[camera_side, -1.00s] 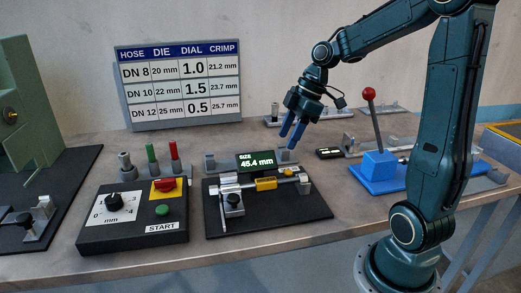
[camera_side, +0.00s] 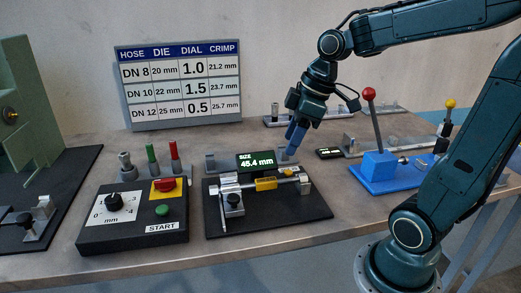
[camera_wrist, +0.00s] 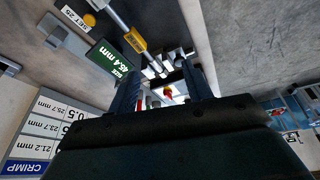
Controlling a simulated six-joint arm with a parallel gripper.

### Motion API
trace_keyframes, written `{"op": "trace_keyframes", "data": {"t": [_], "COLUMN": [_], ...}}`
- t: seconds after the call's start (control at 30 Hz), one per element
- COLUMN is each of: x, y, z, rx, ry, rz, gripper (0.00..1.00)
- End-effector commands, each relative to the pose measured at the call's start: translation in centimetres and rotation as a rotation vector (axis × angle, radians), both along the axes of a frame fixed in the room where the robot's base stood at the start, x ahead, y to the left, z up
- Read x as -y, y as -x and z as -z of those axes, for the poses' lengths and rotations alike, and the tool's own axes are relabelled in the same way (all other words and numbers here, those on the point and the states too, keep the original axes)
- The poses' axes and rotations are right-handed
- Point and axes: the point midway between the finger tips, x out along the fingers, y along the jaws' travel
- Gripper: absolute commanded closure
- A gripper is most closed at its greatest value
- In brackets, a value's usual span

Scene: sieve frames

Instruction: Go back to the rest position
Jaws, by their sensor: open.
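My gripper (camera_side: 289,153) hangs fingers-down above the back of the bench, just right of the size display, in front of or over a small grey holder. Its blue fingers are open, and I see nothing held between them. In the wrist view my gripper (camera_wrist: 162,80) shows its two dark fingers apart, with small bench fittings and a red knob visible beyond the gap. The size display (camera_side: 256,162) reads 45.4 mm and stands behind the measuring gauge (camera_side: 265,184) with its yellow part. Whether the fingertips touch the grey holder cannot be told.
A control box (camera_side: 135,218) with dial, red switch and green START button stands left of the gauge. A blue lever base (camera_side: 379,168) with a red-knobbed lever stands to the right. A settings chart (camera_side: 180,85) stands at the back. The air above the gripper is clear.

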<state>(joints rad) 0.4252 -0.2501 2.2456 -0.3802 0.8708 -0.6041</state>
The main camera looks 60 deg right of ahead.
Motion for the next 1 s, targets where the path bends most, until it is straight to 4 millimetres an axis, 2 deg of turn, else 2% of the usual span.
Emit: {"op": "trace_keyframes", "data": {"t": [0.1, 0.3, 0.6, 0.8, 1.0], "x": [-1.8, -3.7, -4.9, -5.0, -5.0], "y": [1.8, 4.9, 9.0, 10.1, 10.3], "z": [-0.7, -1.3, -1.3, -1.2, -1.1], "rx": [0.019, 0.056, 0.123, 0.142, 0.143], "ry": [0.009, 0.0, -0.052, -0.077, -0.08], "rz": [0.077, 0.225, 0.423, 0.485, 0.496], "gripper": [0.5, 0.5, 0.5, 0.5, 0.5]}}
